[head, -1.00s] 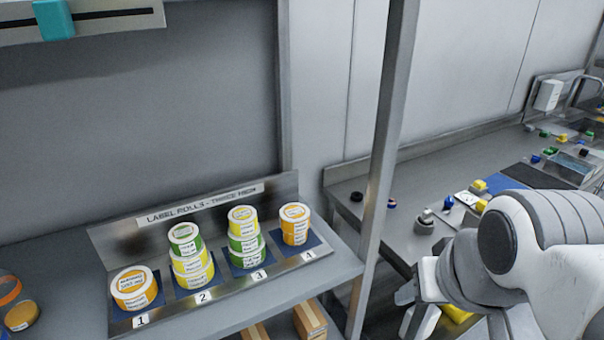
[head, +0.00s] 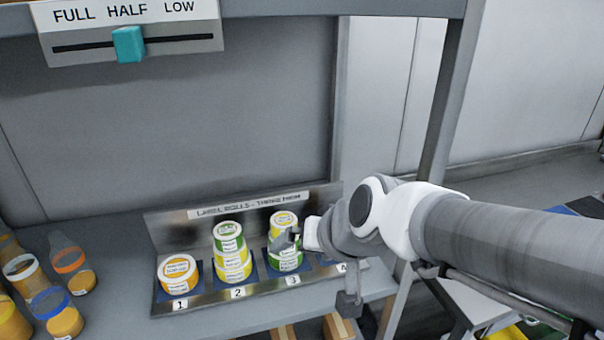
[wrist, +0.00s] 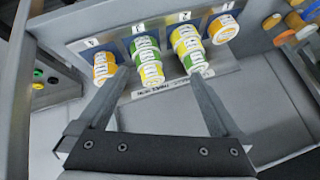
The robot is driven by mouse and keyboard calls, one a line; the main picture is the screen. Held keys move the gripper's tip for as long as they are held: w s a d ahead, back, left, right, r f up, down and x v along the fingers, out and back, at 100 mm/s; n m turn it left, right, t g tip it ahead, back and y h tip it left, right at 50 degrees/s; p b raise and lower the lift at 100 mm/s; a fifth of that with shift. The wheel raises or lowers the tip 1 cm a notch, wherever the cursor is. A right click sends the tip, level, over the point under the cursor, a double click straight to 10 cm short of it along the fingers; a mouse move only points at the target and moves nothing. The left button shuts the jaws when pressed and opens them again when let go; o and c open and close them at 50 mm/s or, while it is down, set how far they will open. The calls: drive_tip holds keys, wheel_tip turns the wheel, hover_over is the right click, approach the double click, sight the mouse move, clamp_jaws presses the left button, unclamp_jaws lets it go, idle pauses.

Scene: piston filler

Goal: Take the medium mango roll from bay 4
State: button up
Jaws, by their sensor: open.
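The bay 4 roll, orange with a white label, is at the left of the row in the wrist view (wrist: 103,65); its print is too small to read. In the head view my arm hides it. My gripper (wrist: 158,72) is open and empty, its fingers pointing at the rack. In the wrist view the left fingertip is beside the bay 4 roll and the right one overlaps the bay 2 stack, with the bay 3 stack showing between them. In the head view my gripper (head: 318,270) is in front of the right end of the label-roll rack (head: 215,300).
Bay 3 holds a yellow and green stack (head: 284,222), close to my gripper. Bay 2 holds a green and yellow stack (head: 231,258). Bay 1 holds an orange roll (head: 179,275). Jars (head: 62,312) stand at the left. A metal post (head: 445,110) rises behind my arm.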

drive_tip(key=w+a+f+m+t+h+p, duration=0.2)
drive_tip(key=w+a+f+m+p, duration=0.15)
drive_tip(key=w+a+f, duration=0.35)
drive_tip(key=d+m+t+h+p, duration=0.2)
drive_tip(key=d+m+h+p, duration=0.15)
drive_tip(key=d+h, duration=0.5)
drive_tip(key=shift+n+h, duration=0.35)
drive_tip(key=shift+n, duration=0.15)
drive_tip(key=x, duration=1.1)
drive_tip(key=shift+w+a+f, duration=0.15)
drive_tip(key=shift+a+f, duration=0.2)
drive_tip(key=shift+f, duration=0.1)
drive_tip(key=shift+p+x, duration=0.4)
drive_tip(key=shift+x, duration=2.55)
drive_tip(key=shift+w+a, duration=0.1)
drive_tip(key=shift+a, duration=0.05)
drive_tip(key=c, duration=1.2)
drive_tip(key=shift+c, duration=0.3)
